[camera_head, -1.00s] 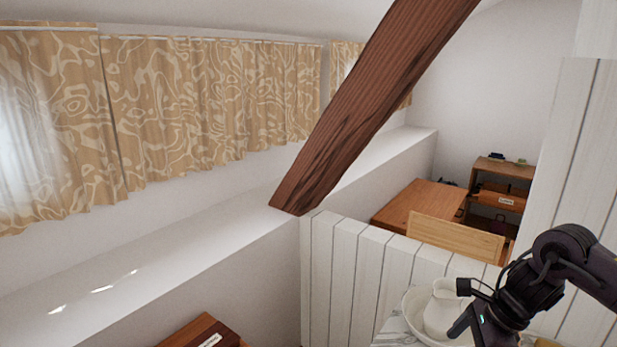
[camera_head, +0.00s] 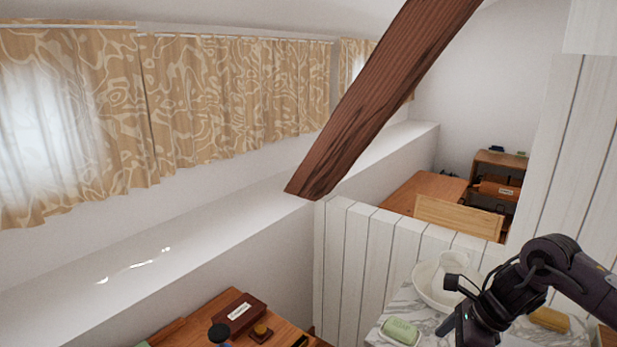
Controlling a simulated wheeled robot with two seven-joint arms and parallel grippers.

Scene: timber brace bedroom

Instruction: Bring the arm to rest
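My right arm comes in from the right edge, and its gripper (camera_head: 452,330) points down to the left over a marble-topped stand (camera_head: 402,312). One dark finger shows at the lower end; the rest of the gripper is cut off or hidden by its own body, so I cannot tell if it is open or shut. A white bowl (camera_head: 425,281) with a white pitcher (camera_head: 455,265) stands behind the gripper. My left arm and gripper are out of the picture.
A green soap in a dish (camera_head: 400,331) and a tan block (camera_head: 550,318) lie on the marble. A white plank partition (camera_head: 365,240) stands behind. A slanted timber beam (camera_head: 385,100) crosses the view. A wooden desk (camera_head: 265,318) with a labelled box (camera_head: 238,312) is lower left.

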